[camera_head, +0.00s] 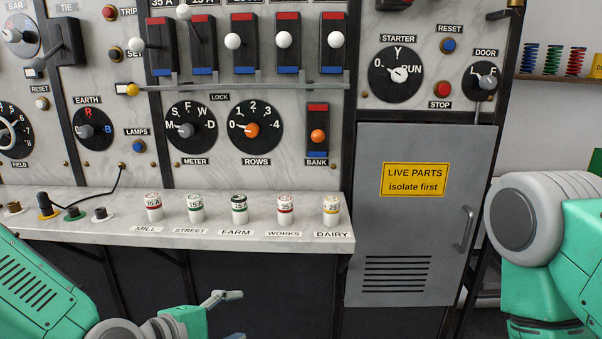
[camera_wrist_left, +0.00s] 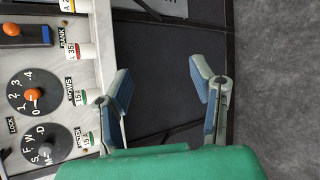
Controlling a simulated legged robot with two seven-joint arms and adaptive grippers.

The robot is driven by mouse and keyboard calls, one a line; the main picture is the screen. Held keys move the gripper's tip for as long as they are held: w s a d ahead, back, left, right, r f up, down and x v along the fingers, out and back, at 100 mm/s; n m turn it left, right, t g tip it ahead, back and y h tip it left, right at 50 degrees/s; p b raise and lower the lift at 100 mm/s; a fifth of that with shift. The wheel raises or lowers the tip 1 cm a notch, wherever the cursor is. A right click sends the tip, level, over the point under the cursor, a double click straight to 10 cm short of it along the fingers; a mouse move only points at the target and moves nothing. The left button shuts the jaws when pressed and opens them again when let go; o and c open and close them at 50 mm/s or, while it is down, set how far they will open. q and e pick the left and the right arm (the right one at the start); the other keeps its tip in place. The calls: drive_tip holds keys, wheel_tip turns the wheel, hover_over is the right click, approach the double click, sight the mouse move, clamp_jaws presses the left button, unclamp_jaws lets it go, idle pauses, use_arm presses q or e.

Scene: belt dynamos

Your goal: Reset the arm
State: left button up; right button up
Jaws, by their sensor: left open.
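My left gripper (camera_head: 229,317) is low in the head view, below the front edge of the grey ledge (camera_head: 170,236). Part of its lower finger is cut off by the picture's bottom edge. In the left wrist view the gripper (camera_wrist_left: 160,82) has its two blue-padded fingers wide apart with nothing between them. My left arm (camera_head: 45,295) comes in from the lower left. My right arm (camera_head: 575,255) shows at the right edge, and its gripper is out of the picture.
Several fuses stand on the ledge above labels, including the DAIRY fuse (camera_head: 331,209). Behind rises a marble panel with an orange ROWS knob (camera_head: 252,130) and several levers. A shut grey cabinet door (camera_head: 405,240) with a handle is to the right. Dark space lies below the ledge.

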use_arm(q)
drive_tip(key=s+a+f+m+g+y, duration=0.2)
drive_tip(key=s+f+m+g, duration=0.25)
drive_tip(key=s+f, duration=0.5)
drive_tip(key=s+a+f+m+g+y, duration=0.5)
drive_tip(key=s+a+f+m, duration=0.6)
drive_tip(key=s, duration=0.7)
drive_tip(key=a+f, duration=0.3)
drive_tip(key=shift+a+f+m+y, duration=0.15)
drive_tip(key=shift+a+m+y, duration=0.1)
drive_tip(key=shift+m+y, duration=0.15)
drive_tip(key=shift+w, duration=0.1)
